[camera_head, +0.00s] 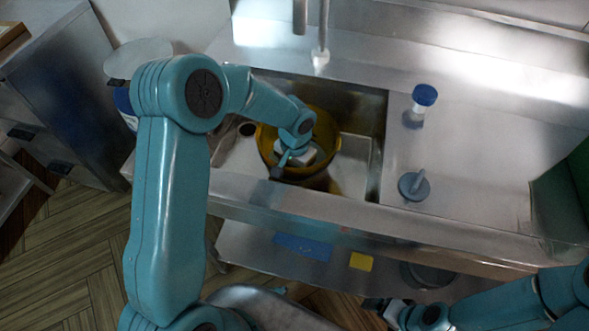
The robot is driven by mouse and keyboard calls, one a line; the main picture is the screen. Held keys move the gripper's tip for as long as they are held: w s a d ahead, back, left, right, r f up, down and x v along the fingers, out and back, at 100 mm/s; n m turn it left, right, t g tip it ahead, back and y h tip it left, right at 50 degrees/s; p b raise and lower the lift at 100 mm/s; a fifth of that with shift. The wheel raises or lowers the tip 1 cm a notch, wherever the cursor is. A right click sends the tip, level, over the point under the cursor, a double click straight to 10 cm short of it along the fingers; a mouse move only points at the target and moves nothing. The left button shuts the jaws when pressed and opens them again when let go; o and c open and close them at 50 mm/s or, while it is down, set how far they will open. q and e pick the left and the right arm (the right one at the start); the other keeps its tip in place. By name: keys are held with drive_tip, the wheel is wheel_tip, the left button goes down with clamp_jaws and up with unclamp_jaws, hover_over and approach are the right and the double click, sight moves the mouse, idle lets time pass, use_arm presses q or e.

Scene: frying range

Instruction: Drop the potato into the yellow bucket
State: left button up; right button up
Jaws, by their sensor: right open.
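The yellow bucket (325,130) stands in the sink basin near the middle of the view. My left arm reaches over from the left, and my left gripper (281,165) points down at the bucket's opening, over its near left side. Its fingers are small and partly hidden, so I cannot tell if they are open or shut. I do not make out a potato; the arm and gripper hide part of the bucket's inside. My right gripper (381,309) is open at the bottom edge, low in front of the counter and away from the bucket.
A steel counter (470,150) surrounds the sink, with a tap (322,45) behind it. A blue-capped shaker (422,98) and a grey round object with a handle (414,187) stand to the right. A green container (570,200) is at the far right. A lower shelf holds a yellow item (361,261).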

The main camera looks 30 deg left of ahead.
use_arm(q)
drive_tip(key=o, duration=0.3)
drive_tip(key=shift+s+d+f, duration=0.1)
drive_tip(key=shift+s+f, duration=0.05)
drive_tip(key=shift+f, duration=0.2)
drive_tip(key=shift+r, duration=0.25)
drive_tip(key=shift+r+p, duration=0.55)
drive_tip(key=shift+p, duration=0.35)
wheel_tip(320, 180, up, 6)
drive_tip(key=shift+r, duration=0.1)
drive_tip(key=shift+w+r, duration=0.25)
drive_tip(key=shift+r, duration=0.35)
drive_tip(key=shift+s, duration=0.1)
